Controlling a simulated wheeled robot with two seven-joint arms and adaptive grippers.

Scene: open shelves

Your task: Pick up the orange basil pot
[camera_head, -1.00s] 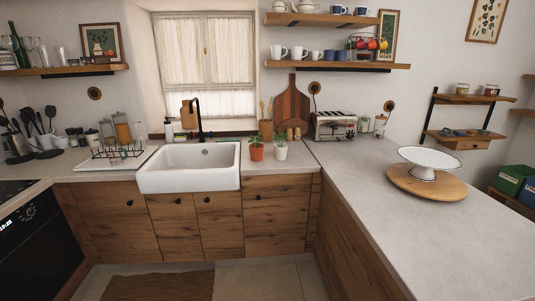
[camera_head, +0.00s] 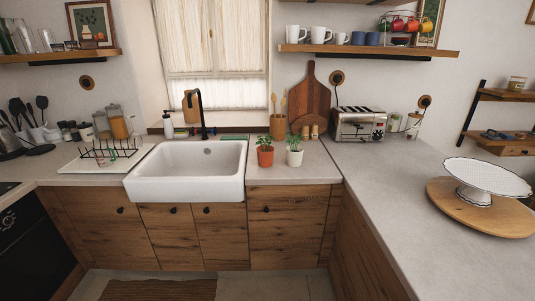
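The orange basil pot (camera_head: 265,157) stands upright on the counter just right of the sink, with a green plant growing from it. A white pot (camera_head: 294,157) with a similar plant stands close to its right. Neither of my grippers shows in the head view, so their state cannot be seen.
The white sink (camera_head: 188,172) is left of the pots. Behind them are a utensil holder (camera_head: 277,127), a cutting board (camera_head: 309,100) and a toaster (camera_head: 359,124). A cake stand (camera_head: 486,178) is on the right counter (camera_head: 390,195), which has free room. Cabinets (camera_head: 290,225) front the counter.

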